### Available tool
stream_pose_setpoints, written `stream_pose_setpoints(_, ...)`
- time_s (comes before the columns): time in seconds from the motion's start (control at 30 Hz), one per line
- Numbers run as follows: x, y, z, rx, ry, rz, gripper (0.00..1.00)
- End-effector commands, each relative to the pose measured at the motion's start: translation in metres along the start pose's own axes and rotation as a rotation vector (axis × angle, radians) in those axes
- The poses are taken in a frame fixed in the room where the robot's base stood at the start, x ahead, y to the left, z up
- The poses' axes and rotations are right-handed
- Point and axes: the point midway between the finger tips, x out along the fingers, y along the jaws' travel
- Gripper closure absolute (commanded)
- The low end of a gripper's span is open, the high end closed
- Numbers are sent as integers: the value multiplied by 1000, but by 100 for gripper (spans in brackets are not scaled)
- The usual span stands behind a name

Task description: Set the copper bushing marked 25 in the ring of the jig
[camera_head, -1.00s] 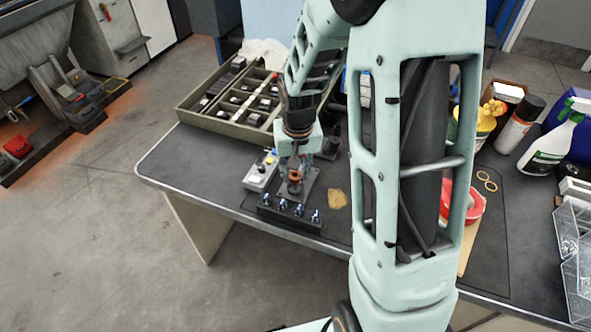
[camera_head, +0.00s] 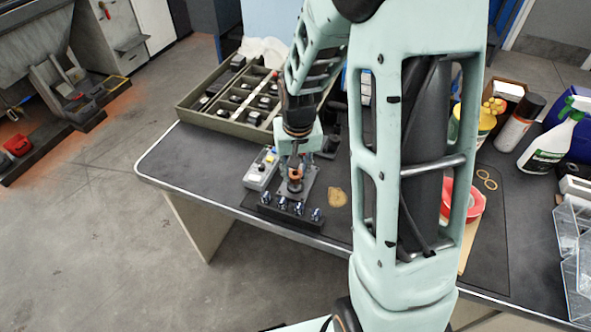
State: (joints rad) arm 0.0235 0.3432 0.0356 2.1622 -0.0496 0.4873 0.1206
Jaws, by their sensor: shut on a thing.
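My gripper (camera_head: 295,168) points down over the jig near the front edge of the bench. It is shut on a small copper-coloured bushing (camera_head: 295,177), which sits just over or at the jig's ring. The jig (camera_head: 308,185) is a dark flat plate with a raised round part in its middle. The fingers and bushing hide most of the ring, so I cannot tell whether the bushing is inside it. The mark on the bushing is too small to read.
A dark block (camera_head: 290,213) with several blue-silver pieces stands in front of the jig. A compartment tray (camera_head: 186,112) lies behind. A tan patch (camera_head: 337,197) lies at right.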

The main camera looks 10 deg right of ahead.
Motion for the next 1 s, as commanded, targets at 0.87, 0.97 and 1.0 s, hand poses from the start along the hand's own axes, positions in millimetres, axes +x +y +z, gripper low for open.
stream_pose_setpoints(0.87,13,0,2,0,0,0,100)
stream_pose_setpoints(0.97,15,0,2,0,0,0,100)
stream_pose_setpoints(1.0,16,0,2,0,0,0,100)
